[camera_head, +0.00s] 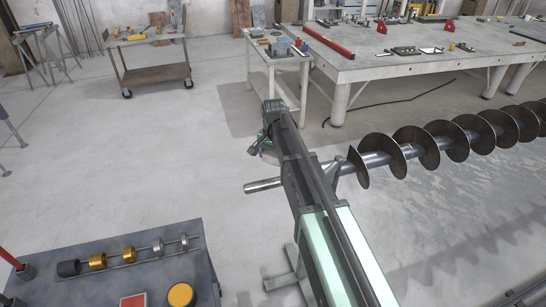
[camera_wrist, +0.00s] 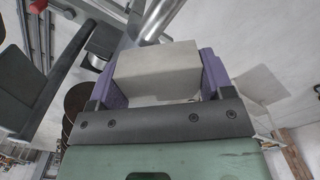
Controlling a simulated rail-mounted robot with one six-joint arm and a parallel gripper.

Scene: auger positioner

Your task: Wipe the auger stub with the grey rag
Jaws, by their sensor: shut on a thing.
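The auger stub (camera_head: 263,185) is a bare, shiny metal shaft end, pointing left from the auger in the head view. Part of the shaft behind it is hidden by a dark and mint-green beam. In the wrist view the shiny stub (camera_wrist: 162,18) enters from the top, just beyond the grey rag (camera_wrist: 158,70). The rag looks like a pale grey folded block. My gripper (camera_wrist: 160,78) is shut on the rag, with a purple finger on each side. The rag and stub meet in the picture, but I cannot tell whether they touch. I cannot clearly make out my gripper in the head view.
The auger's dark spiral flights (camera_head: 412,148) run off to the right. A dark bench (camera_head: 150,245) with rings and buttons stands at lower left. A small white table (camera_head: 262,52), a large worktable (camera_head: 370,67) and a cart (camera_head: 155,75) stand behind.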

